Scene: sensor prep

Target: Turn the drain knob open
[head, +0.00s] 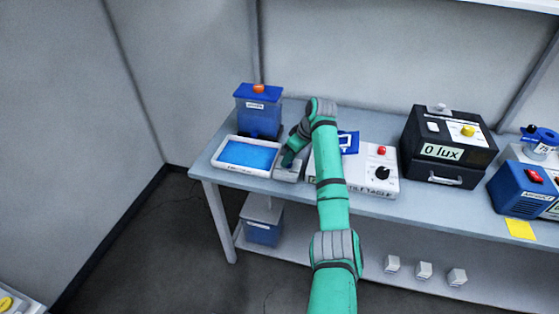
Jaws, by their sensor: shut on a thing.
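My gripper (288,161) points down at the small grey block (287,174) at the right side of the white tray (217,163). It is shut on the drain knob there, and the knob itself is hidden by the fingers. Blue liquid (248,155) covers the floor of the tray. A blue tank (259,108) with an orange cap (258,89) stands behind the tray. A blue-and-white container (263,228) is on the lower shelf, below the tray. How far the knob is turned cannot be told.
Right of my arm is a white panel (388,158) with a black dial and red button. A black box (447,145) reads 0 lux. A blue device (521,190) and a yellow note (520,229) lie farther right. Several white cubes sit on the lower shelf.

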